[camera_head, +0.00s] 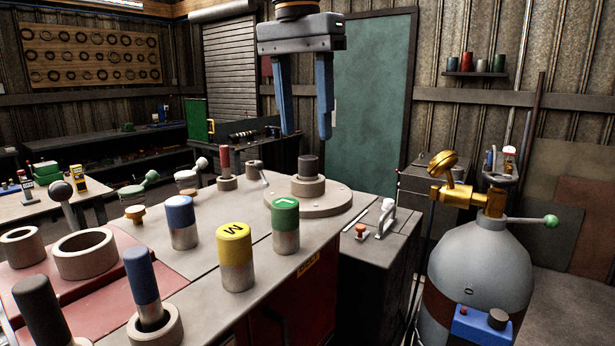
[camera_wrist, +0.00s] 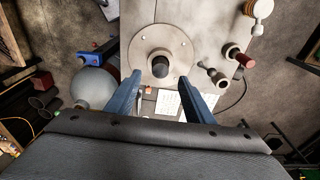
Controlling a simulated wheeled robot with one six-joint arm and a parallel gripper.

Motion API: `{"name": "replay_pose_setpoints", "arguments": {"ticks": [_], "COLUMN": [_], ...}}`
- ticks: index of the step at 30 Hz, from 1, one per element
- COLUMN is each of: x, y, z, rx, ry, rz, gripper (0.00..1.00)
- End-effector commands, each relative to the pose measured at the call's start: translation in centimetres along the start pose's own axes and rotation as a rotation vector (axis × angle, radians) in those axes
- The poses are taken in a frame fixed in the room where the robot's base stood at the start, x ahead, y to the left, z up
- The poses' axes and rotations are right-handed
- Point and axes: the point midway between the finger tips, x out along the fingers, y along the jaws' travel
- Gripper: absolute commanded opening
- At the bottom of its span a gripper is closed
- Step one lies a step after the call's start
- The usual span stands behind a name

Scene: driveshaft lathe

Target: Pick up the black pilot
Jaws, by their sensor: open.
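A short black peg (camera_head: 308,167) stands upright in the middle of a pale round flange (camera_head: 330,199) at the bench's far right end. It also shows in the wrist view (camera_wrist: 160,67), centred on the flange (camera_wrist: 142,50). My gripper (camera_head: 308,136) points down above this peg, its two blue fingers apart and empty. In the wrist view my gripper's fingers (camera_wrist: 160,79) lie either side of the peg's lower edge. Another black cylinder (camera_head: 42,310) stands at the lower left, its base out of frame. Which black piece is called the pilot is not marked.
Green-topped (camera_head: 285,226), yellow-topped (camera_head: 236,257) and blue-topped (camera_head: 181,222) cylinders stand on the bench in front of the flange. A red peg (camera_head: 225,163) stands in a holder to its left. A grey gas tank (camera_head: 475,265) is at right.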

Motion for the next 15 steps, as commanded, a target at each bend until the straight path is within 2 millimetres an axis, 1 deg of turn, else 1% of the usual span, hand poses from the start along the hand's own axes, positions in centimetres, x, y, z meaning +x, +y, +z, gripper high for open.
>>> {"name": "replay_pose_setpoints", "arguments": {"ticks": [5,10,12,15], "x": [1.8,4.2,5.0,5.6], "y": [0.0,0.0,-0.1,-0.1], "z": [0.1,0.1,0.1,0.2], "rx": [0.0,-0.001,-0.002,-0.003], "ry": [-0.001,-0.002,-0.002,-0.001], "rz": [0.002,0.002,0.001,-0.001], "gripper": [0.48,0.48,0.48,0.48]}}
